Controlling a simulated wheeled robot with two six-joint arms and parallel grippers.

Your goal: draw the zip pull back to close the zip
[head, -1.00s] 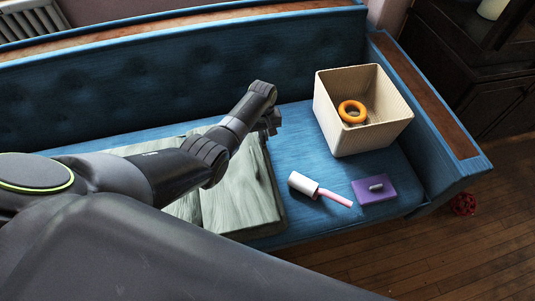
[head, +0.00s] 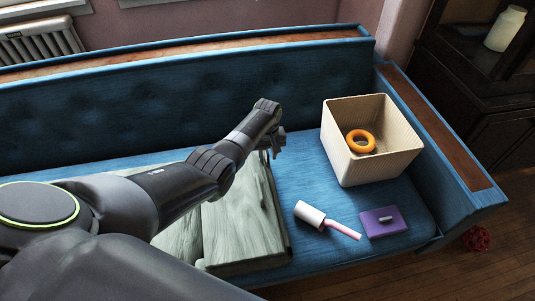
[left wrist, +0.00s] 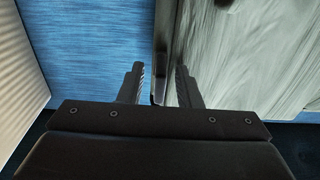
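A pale grey-green cushion cover (head: 235,228) lies flat on the blue sofa seat. A thin dark line (left wrist: 160,50), perhaps the zip, runs along its edge in the left wrist view. My left gripper (head: 273,150) is at the far right end of the cushion, low over the seat. In the left wrist view its two fingers (left wrist: 158,85) stand apart, one over blue fabric and one over the cushion, with the edge between them. A small dark bit shows between the finger bases; I cannot tell if it is the zip pull. My right gripper is not in view.
A cream ribbed bin (head: 372,165) with an orange ring (head: 360,141) stands right of the gripper. A lint roller (head: 310,214) and a purple block (head: 384,222) lie near the seat's front edge. Blue seat between cushion and bin is bare.

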